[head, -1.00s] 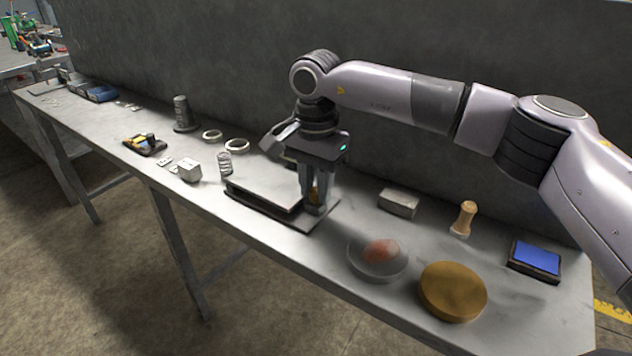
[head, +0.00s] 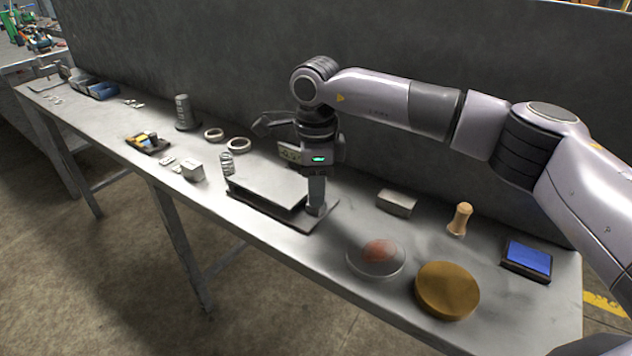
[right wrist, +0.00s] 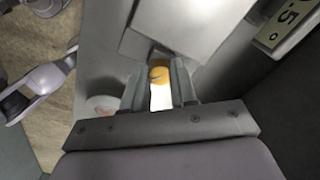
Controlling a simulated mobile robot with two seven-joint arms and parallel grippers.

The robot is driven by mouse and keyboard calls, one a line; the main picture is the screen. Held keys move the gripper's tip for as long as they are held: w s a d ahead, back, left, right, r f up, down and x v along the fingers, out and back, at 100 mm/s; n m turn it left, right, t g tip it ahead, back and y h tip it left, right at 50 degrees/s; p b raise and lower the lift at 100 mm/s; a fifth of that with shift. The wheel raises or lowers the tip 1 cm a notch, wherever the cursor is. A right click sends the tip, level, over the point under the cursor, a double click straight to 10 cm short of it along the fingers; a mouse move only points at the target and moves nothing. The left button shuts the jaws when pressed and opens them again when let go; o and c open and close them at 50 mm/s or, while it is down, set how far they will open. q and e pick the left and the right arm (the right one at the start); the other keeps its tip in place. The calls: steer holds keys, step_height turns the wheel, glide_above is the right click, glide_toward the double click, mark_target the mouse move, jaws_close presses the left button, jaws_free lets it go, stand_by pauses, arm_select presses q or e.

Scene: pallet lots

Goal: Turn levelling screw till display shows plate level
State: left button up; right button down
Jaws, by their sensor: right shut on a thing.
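The pale flat plate (head: 265,183) sits on a dark base on the bench, left of my right gripper. My right gripper (head: 316,208) points down at the plate's right end, its fingers overlapping in the head view. In the right wrist view, the gripper (right wrist: 160,95) is shut on the yellow levelling screw (right wrist: 160,74), one finger on each side of its slotted head. The head view hides the screw behind the fingers. The display (right wrist: 290,22) is cut off at the upper right of the wrist view; ".5°" is readable, the leading part is not. My left gripper is not in view.
Right of the plate are a grey block (head: 397,203), a clear dome (head: 376,257), a brown disc (head: 447,290), a wooden peg (head: 460,219) and a blue-topped box (head: 527,260). A wall stands behind.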

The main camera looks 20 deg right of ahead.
steer(key=m, duration=0.4)
steer(key=shift+m+p, duration=0.35)
steer(key=shift+m, duration=0.05)
steer(key=m, duration=0.4)
steer(key=shift+m+p, duration=0.35)
steer(key=shift+m, duration=0.05)
steer(key=c, duration=0.9)
jaws_free()
steer(key=shift+r, duration=0.15)
step_height(320, 180, up, 7)
steer(key=shift+f, duration=0.1)
